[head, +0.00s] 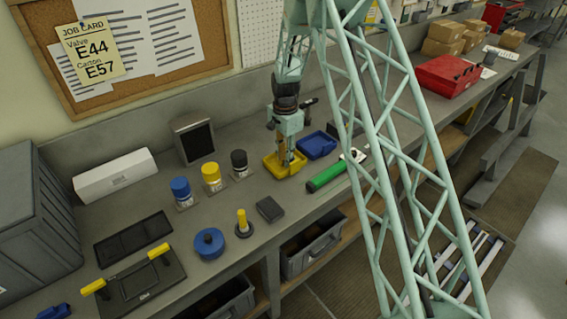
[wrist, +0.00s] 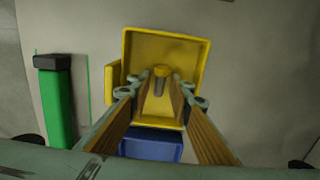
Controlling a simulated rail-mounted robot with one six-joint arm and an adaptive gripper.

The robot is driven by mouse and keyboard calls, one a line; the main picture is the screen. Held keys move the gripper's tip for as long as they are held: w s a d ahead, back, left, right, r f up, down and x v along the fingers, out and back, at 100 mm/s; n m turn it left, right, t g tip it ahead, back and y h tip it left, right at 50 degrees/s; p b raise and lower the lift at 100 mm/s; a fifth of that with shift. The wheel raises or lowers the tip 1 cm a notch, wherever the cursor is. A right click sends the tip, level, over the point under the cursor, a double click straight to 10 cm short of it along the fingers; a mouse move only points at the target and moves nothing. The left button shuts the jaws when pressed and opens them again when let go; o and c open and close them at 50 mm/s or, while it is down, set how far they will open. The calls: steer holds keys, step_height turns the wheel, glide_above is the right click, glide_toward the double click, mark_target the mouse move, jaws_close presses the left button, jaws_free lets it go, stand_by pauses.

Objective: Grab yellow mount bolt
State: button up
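The yellow mount bolt (wrist: 161,76) lies in the yellow tray (wrist: 140,48), its yellow head and grey shank showing between my fingers in the wrist view. In the head view my gripper (head: 286,158) reaches down into the yellow tray (head: 270,168), and the bolt is hidden there. In the wrist view my gripper (wrist: 160,82) is open, one finger on each side of the bolt. A gap shows beside the bolt; I cannot tell any contact.
A blue tray (head: 316,145) stands right beside the yellow one. A green cylinder (head: 326,176) with a dark end lies to the front right. A dark block (head: 270,209), a blue disc (head: 208,243) and capped jars (head: 211,177) stand on the bench to the left.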

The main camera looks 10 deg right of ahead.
steer(key=c, duration=0.5)
steer(key=shift+r, duration=0.15)
steer(key=shift+r+b, duration=0.6)
steer(key=shift+r, duration=4.25)
